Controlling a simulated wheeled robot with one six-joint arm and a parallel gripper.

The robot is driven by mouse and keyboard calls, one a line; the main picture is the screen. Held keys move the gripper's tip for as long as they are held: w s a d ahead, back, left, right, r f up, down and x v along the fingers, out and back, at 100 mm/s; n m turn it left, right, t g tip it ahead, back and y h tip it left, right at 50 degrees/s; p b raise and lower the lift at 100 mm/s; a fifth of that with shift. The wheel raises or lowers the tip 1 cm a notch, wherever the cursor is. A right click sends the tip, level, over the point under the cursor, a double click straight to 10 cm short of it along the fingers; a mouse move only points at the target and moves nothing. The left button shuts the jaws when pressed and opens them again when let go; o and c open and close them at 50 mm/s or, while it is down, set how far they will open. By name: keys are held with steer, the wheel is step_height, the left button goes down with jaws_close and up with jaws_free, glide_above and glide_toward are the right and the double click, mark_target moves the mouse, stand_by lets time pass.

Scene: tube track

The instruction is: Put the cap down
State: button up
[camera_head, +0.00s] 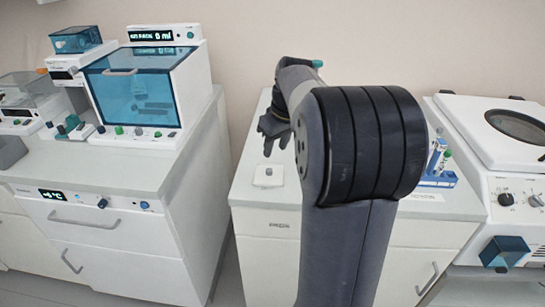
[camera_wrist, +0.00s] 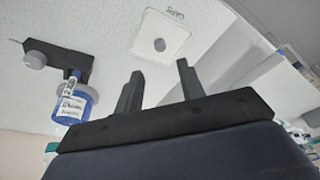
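My gripper (camera_head: 276,146) hangs over the middle counter, above and a little behind a white square pad (camera_head: 268,182). In the wrist view my gripper (camera_wrist: 160,70) shows two dark fingers spread apart with nothing between them. The pad (camera_wrist: 178,33), with lettering like "CAPS" beside it, lies beyond the fingertips. A small round grey spot (camera_wrist: 160,44) sits at its middle; it looks like a cap, but I cannot tell it surely from a recess. No cap shows in the fingers.
A blue tube rack (camera_head: 438,180) stands at the counter's right. A machine with a round window (camera_head: 518,125) is farther right; a blue-lidded device (camera_head: 135,95) is left.

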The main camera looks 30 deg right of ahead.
mark_target(270, 170)
steer(key=shift+v, duration=1.7)
steer(key=b+x, duration=0.1)
steer(key=x, duration=1.1)
steer(key=shift+f, duration=0.4)
step_height(270, 170, up, 3)
steer(key=shift+r, duration=0.1)
steer(key=shift+r+p, duration=0.3)
steer(key=shift+r, duration=0.3)
steer(key=shift+s, duration=0.1)
